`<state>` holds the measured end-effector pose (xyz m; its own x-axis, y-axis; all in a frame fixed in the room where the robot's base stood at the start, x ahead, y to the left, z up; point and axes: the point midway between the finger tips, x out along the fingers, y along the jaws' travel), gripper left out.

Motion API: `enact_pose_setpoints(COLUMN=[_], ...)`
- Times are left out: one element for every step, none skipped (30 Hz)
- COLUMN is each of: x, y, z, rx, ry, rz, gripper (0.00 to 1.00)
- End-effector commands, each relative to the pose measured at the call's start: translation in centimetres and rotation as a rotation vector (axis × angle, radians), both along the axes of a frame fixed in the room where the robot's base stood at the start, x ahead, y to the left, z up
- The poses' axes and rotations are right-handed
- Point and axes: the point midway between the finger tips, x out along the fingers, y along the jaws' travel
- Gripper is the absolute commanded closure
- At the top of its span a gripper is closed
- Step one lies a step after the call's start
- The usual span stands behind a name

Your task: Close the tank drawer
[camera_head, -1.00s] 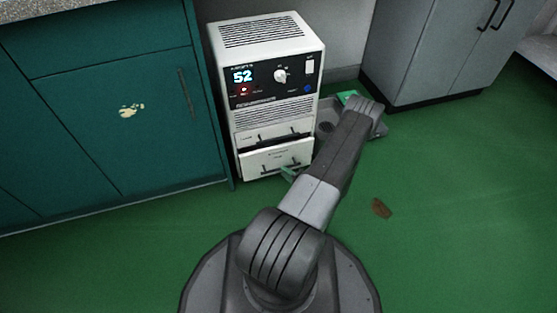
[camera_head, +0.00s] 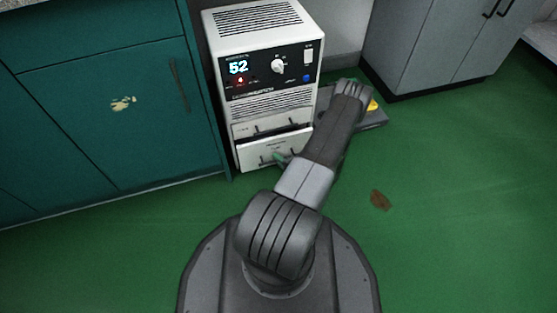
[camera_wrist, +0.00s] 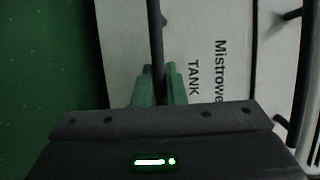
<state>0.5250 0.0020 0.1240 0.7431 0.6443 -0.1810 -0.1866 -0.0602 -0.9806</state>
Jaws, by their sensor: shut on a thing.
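The white machine (camera_head: 262,60) stands beside the teal cabinet and has two low drawers with dark handles. Its lower drawer (camera_head: 255,155) sticks out a little below the upper drawer (camera_head: 245,131), with a dark gap along its top edge. In the wrist view, the white drawer front (camera_wrist: 205,25) bears the word TANK and shows sideways. My gripper (camera_wrist: 158,82) has green fingers shut around the dark handle bar (camera_wrist: 156,35). In the head view, a green fingertip of my gripper (camera_head: 282,159) shows at the lower drawer; my arm hides the rest.
The teal cabinet (camera_head: 95,120) is close on the machine's left. A grey tray-like object (camera_head: 372,120) lies on the floor to the right, partly behind my arm. A grey cabinet (camera_head: 430,45) stands at the back right. A brown patch (camera_head: 380,200) marks the open green floor.

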Motion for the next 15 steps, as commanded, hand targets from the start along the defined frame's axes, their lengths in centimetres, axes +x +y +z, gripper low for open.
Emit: enact_pose_setpoints(x=[0.4, 0.8, 1.3, 1.8, 2.3, 2.9, 3.3, 3.6, 3.8, 3.9, 3.9, 3.9, 3.9, 3.9, 4.0], y=[0.1, 0.2, 0.4, 0.5, 0.7, 0.9, 1.0, 1.1, 1.2, 1.2, 1.2, 1.2, 1.1, 1.1, 1.1], z=[0.0, 0.0, 0.0, 0.0, 0.0, 0.0, 0.0, 0.0, 0.0, 0.0, 0.0, 0.0, 0.0, 0.0, 0.0], rx=[-0.001, -0.002, -0.003, -0.004, -0.004, -0.005, -0.004, -0.003, -0.002, -0.001, -0.001, -0.001, -0.001, -0.002, -0.002], ry=[-0.001, -0.002, -0.003, -0.002, -0.002, -0.003, -0.003, -0.003, -0.002, -0.002, -0.002, -0.002, -0.002, -0.003, -0.004], rz=[0.001, 0.002, 0.002, 0.002, 0.003, 0.003, 0.001, 0.001, 0.0, -0.001, -0.002, -0.003, -0.003, -0.002, -0.004], gripper=[1.0, 1.0, 1.0, 1.0, 1.0, 1.0, 1.0, 1.0, 1.0, 1.0, 1.0, 1.0, 1.0, 1.0, 1.0])
